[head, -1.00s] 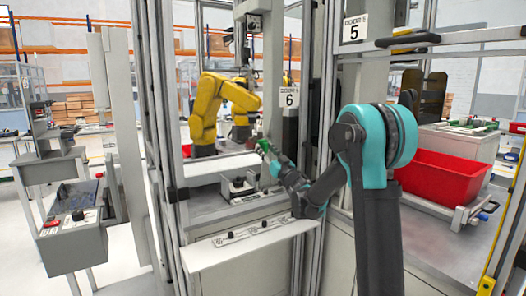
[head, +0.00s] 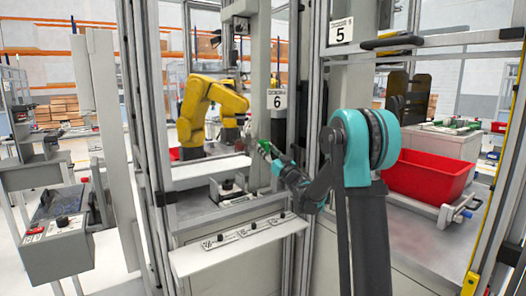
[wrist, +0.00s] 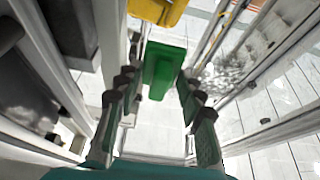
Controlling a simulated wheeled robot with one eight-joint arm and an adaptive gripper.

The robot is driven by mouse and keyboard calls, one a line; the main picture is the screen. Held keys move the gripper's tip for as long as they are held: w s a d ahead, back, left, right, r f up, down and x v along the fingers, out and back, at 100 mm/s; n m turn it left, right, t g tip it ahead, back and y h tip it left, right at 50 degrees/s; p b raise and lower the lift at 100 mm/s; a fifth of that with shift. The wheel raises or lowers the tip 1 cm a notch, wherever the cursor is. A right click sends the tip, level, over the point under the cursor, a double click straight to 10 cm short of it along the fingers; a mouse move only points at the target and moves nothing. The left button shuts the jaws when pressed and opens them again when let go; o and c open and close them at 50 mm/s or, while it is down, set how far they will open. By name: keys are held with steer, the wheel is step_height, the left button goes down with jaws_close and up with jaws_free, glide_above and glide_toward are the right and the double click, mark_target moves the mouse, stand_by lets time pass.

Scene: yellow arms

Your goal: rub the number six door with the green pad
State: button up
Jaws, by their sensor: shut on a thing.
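The number six station has a white plate marked 6 (head: 277,99) on its post. Its front shows a metal frame with a yellow robot arm (head: 205,115) behind it; I cannot clearly make out a door pane. My gripper (head: 265,151) is in front of this station, below and slightly left of the plate. It is shut on the green pad (head: 263,145). In the wrist view the pad (wrist: 163,68) sticks out past the two fingers of my gripper (wrist: 157,88). I cannot tell whether the pad touches anything.
A grey shelf with buttons (head: 240,244) juts out low at the front of station six. To the right is station five, with its number plate (head: 341,31) and a red bin (head: 428,176). A grey control console (head: 58,232) stands at left.

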mark_target(262, 134)
steer(key=shift+r, duration=1.1)
steer(key=shift+s+a, duration=1.3)
steer(key=shift+a, duration=0.7)
steer(key=shift+s+a, duration=1.3)
steer(key=shift+a, duration=0.65)
steer(key=shift+s+a, duration=1.3)
steer(key=shift+a, duration=0.7)
steer(key=shift+a+r, duration=0.1)
steer(key=shift+r, duration=0.95)
steer(key=shift+w+d, duration=1.35)
steer(key=shift+d, duration=0.65)
steer(key=shift+w+d, duration=1.4)
steer(key=shift+d, duration=0.65)
steer(key=shift+w+d, duration=1.35)
steer(key=shift+d, duration=0.65)
steer(key=shift+s, duration=0.1)
steer(key=shift+s+d, duration=0.55)
steer(key=shift+s, duration=0.25)
steer(key=shift+s+d, duration=0.55)
steer(key=shift+s, duration=0.3)
steer(key=shift+s+d, duration=0.55)
steer(key=shift+s, duration=0.25)
